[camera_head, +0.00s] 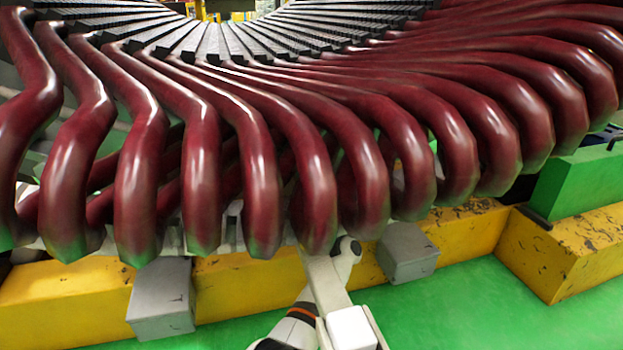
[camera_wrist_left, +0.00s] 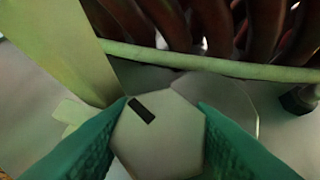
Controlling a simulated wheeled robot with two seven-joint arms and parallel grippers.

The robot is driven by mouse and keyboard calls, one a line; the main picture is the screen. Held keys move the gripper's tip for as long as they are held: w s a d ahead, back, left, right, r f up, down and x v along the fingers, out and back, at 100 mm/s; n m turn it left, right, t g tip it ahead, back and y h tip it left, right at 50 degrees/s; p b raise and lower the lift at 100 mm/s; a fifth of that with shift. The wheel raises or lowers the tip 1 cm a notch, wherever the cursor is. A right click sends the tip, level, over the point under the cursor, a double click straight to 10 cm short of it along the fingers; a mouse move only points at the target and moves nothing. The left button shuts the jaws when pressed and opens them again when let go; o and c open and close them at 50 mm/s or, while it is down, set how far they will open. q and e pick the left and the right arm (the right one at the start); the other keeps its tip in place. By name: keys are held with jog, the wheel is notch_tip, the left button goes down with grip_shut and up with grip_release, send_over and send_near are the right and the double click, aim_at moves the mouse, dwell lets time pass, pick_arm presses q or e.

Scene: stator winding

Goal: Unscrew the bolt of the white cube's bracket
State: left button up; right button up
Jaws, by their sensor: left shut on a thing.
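In the left wrist view, a pale hexagonal bolt head (camera_wrist_left: 160,140) with a dark rectangular mark sits between the two teal fingers of my left gripper (camera_wrist_left: 163,108). The fingers are shut on opposite sides of it. Behind the bolt lies a pale flat surface, perhaps the bracket (camera_wrist_left: 225,97). In the head view, my arm reaches up from the bottom centre to beneath the dark red coils, and its gripper is hidden there. I cannot tell which block is the white cube; two pale grey blocks (camera_head: 161,300) (camera_head: 408,252) stand by the yellow beam. My right gripper is out of view.
Thick dark red coils (camera_head: 317,200) curve down in a dense row over the work area and also fill the top of the left wrist view. A yellow beam (camera_head: 65,300) runs below them. A green block (camera_head: 580,183) stands at right. The green floor (camera_head: 470,310) at lower right is clear.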

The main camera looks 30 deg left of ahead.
pick_arm(q)
jog(key=shift+n+g, duration=0.9)
jog(key=shift+n, duration=0.3)
jog(key=shift+n+g, duration=0.3)
jog(key=shift+g, duration=0.2)
jog(key=o, duration=1)
jog(key=shift+c, duration=0.2)
jog(key=shift+d+f, duration=0.1)
jog(key=shift+s+d+f+p, duration=0.1)
jog(key=shift+d+f+p, duration=0.1)
jog(key=shift+d+p, duration=0.15)
jog(key=p+v, duration=0.2)
jog(key=v, duration=0.9)
jog(key=shift+f, duration=0.25)
jog(key=shift+a, duration=0.15)
